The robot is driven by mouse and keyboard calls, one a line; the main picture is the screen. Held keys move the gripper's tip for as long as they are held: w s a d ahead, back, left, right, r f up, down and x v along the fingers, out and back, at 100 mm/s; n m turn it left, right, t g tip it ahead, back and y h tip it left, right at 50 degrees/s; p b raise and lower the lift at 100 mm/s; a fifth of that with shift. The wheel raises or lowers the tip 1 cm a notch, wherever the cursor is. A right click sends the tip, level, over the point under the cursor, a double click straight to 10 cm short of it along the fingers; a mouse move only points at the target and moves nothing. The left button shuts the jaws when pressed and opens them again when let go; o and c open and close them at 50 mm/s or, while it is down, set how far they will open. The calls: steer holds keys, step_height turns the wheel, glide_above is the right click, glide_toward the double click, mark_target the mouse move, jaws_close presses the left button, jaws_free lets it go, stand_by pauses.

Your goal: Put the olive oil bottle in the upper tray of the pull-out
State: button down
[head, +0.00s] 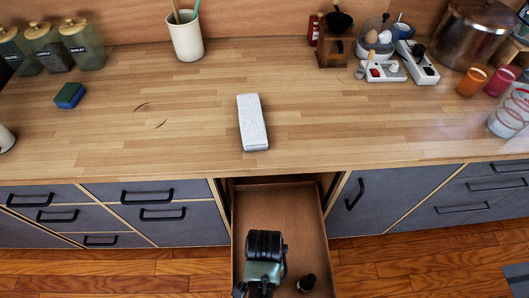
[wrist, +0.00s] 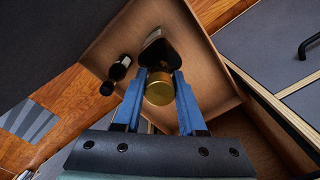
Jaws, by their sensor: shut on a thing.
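My gripper (wrist: 160,76) is shut on a dark bottle with a gold cap (wrist: 159,91), which I take to be the olive oil bottle. Its blue fingers are on both sides of the cap and neck. The dark body (wrist: 157,49) points away from the wrist camera, over the floor of the pulled-out wooden tray (head: 285,205). I cannot tell whether its base touches the floor. In the head view my arm hides the held bottle and the fingers. The tray also shows in the wrist view (wrist: 192,52).
A small dark bottle (head: 307,283) stands in the tray, to the right of my arm; it also shows in the wrist view (wrist: 118,72). Closed drawers and cabinet fronts flank the pull-out. The counter (head: 180,120) above holds a white block (head: 252,122) near its front edge.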

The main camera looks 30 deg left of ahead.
steer(key=shift+c, duration=2.4)
jaws_free()
steer(key=shift+f, duration=0.15)
